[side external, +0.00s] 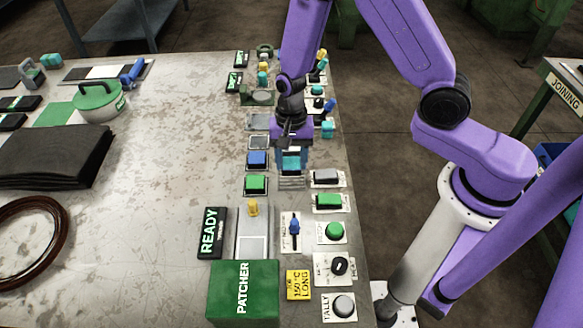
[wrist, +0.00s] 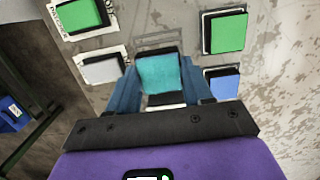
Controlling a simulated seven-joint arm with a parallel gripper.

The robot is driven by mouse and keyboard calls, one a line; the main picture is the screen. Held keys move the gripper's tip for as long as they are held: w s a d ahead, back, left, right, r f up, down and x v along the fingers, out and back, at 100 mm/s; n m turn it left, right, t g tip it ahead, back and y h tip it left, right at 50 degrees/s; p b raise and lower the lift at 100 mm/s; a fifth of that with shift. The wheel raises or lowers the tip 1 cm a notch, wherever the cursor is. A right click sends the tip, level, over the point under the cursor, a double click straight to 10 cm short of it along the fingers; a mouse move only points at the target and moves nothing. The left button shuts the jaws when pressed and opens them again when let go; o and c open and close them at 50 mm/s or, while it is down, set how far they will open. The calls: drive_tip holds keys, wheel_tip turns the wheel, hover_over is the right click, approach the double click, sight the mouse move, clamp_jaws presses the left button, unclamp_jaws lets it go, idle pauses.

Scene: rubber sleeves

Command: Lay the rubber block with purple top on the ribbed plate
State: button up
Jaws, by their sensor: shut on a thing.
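My gripper (side external: 291,168) is over the column of small plates near the table's right edge. Its two blue fingers are shut on a teal-faced block (wrist: 157,73), which shows between them in the wrist view. I see no purple top on this block; the purple near it is my own gripper body. A grey ribbed plate (side external: 291,184) lies just below the gripper in the side view, and part of it shows beyond the block in the wrist view (wrist: 157,42). The gap between block and plate is hard to judge. I cannot make out a purple-topped block elsewhere.
A blue block (side external: 257,159) and a green block (side external: 255,184) sit left of the gripper. A grey block (side external: 327,177) and another green block (side external: 329,201) sit right. A green PATCHER box (side external: 243,292) stands at the front.

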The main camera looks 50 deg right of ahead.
sight(291, 162)
drive_tip(key=shift+f, duration=1.8)
drive_tip(key=o, duration=1)
drive_tip(key=shift+f, duration=0.1)
drive_tip(key=shift+o, duration=0.2)
drive_tip(key=r, duration=0.8)
drive_tip(key=w+d+r, duration=0.1)
drive_tip(key=r, duration=0.3)
drive_tip(key=s+d+r+n, duration=0.2)
drive_tip(key=s+r+n, duration=0.1)
drive_tip(key=s+n, duration=0.4)
drive_tip(key=s+d+r+n, duration=0.2)
drive_tip(key=s+r+n, duration=0.2)
drive_tip(key=s+n, duration=0.3)
drive_tip(key=s+d+r+n+t, duration=0.1)
drive_tip(key=s+d+r+n, duration=0.1)
drive_tip(key=s+r+n, duration=0.2)
drive_tip(key=s+n, duration=0.3)
drive_tip(key=s, duration=0.1)
drive_tip(key=shift+s+d+n+h, duration=0.15)
drive_tip(key=shift+n+h, duration=0.15)
